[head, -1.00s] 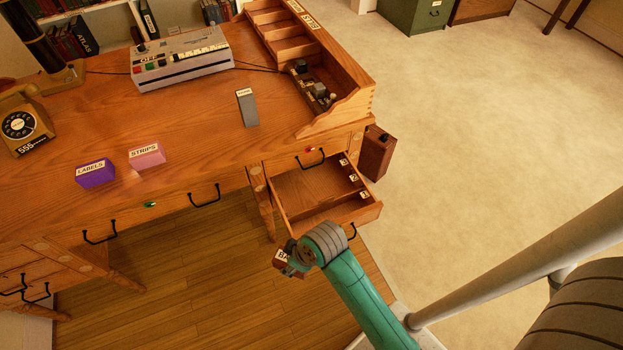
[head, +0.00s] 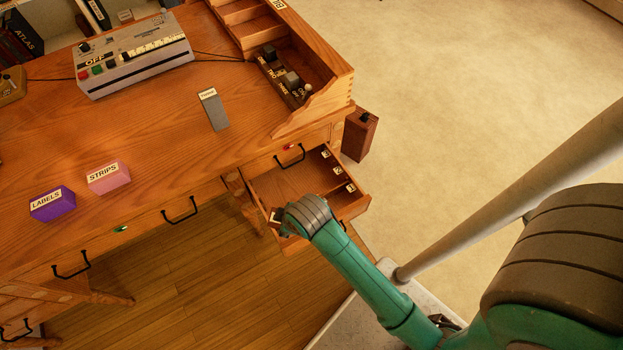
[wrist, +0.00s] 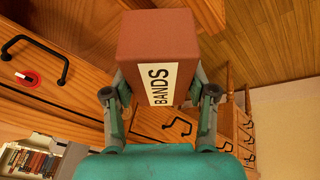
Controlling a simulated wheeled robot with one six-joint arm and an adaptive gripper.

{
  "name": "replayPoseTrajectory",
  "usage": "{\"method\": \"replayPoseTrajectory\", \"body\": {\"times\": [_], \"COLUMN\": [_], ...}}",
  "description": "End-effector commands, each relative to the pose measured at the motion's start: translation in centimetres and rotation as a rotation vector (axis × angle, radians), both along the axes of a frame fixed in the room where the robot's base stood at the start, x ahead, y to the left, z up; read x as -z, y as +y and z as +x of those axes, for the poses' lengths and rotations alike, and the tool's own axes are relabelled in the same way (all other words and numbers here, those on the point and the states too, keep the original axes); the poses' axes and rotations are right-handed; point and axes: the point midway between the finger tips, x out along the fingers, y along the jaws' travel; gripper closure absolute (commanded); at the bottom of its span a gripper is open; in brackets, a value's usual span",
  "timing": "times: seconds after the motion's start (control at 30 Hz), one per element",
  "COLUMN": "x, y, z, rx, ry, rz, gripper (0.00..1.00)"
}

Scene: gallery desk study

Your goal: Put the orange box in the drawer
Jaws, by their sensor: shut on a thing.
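My gripper (wrist: 160,100) is shut on a brownish-orange box (wrist: 185,45) with a white "BANDS" label. The wrist view shows a finger on each side of the box. In the head view the box is mostly hidden behind my gripper (head: 284,222), and only a bit of it and its pale label show. The open drawer (head: 287,184) juts out below the right end of the desk. It has small number labels along its right side, and its visible floor is bare. My gripper is at the drawer's near left corner; its height above the rim is hard to tell.
On the desk stand a purple "LABELS" box (head: 53,204), a pink "STRIPS" box (head: 108,177), a grey block (head: 214,110) and a grey machine (head: 133,55). A brown box-like object (head: 359,136) stands beyond the drawer. Open floor lies to the right.

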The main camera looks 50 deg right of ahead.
Motion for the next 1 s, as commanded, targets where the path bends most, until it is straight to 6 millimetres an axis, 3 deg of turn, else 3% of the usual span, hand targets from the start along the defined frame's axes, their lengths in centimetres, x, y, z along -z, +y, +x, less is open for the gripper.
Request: {"method": "replayPoseTrajectory", "body": {"times": [0.1,0.47,0.93,1.0], "x": [0.6,0.4,0.4,1.9], "y": [-1.4,-6.5,-16.3,-16.7], "z": [0.5,2.4,6.0,6.0], "rx": [0.000,0.007,0.005,0.001], "ry": [-0.027,-0.027,-0.027,-0.020], "rz": [-0.077,-0.068,-0.068,-0.065], "gripper": [0.82,0.82,0.82,0.82]}}
